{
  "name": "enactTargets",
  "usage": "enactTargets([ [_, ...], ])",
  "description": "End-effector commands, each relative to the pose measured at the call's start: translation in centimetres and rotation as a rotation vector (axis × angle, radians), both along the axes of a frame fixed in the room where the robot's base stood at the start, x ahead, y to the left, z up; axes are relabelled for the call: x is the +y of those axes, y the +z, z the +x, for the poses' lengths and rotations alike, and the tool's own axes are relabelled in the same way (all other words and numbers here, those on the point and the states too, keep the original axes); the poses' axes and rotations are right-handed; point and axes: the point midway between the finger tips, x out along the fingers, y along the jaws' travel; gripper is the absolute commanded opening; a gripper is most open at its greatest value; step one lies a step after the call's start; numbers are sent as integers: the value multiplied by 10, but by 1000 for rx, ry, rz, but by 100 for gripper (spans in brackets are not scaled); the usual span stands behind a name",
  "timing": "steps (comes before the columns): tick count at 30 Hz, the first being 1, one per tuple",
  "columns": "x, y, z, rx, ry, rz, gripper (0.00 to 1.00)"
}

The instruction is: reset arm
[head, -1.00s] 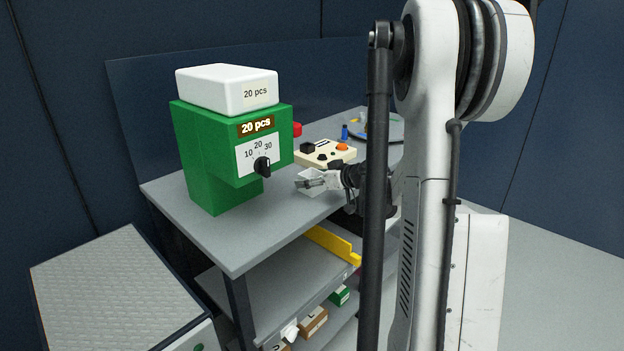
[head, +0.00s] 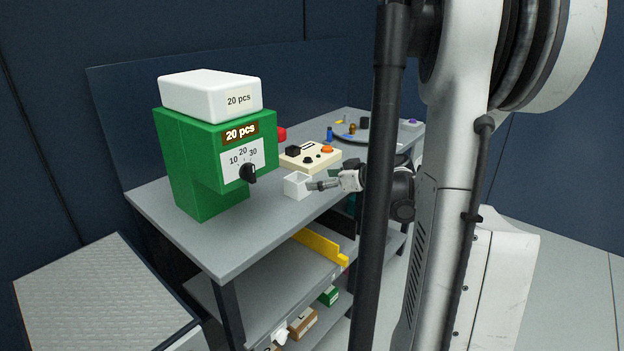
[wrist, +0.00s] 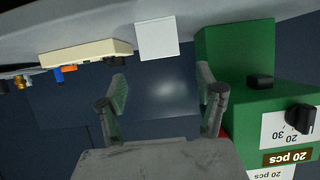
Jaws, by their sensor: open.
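My gripper (head: 322,185) is at the front edge of the grey table, just right of a small white open box (head: 297,186). In the wrist view my gripper (wrist: 161,88) has its two fingers spread wide with nothing between them. The wrist picture is upside down, and the white box (wrist: 157,38) shows beyond the fingers near its top. My arm's column and links cover the right middle of the head view and hide part of the table.
A green dispenser (head: 190,165) labelled "20 pcs" with a dial stands on the table (head: 230,232), a white block (head: 210,95) on top. A cream control box (head: 310,160) with buttons stands behind the white box. Lower shelves hold a yellow bar (head: 320,247) and small cartons.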

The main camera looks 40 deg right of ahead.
Motion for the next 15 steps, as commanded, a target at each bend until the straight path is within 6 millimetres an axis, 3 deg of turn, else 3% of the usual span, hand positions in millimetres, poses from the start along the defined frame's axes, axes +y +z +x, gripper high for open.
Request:
enactTargets([
  [5, -1, 5, -11, 0, 1, 0, 69],
  [15, -1, 5, -12, 0, 1, 0, 69],
])
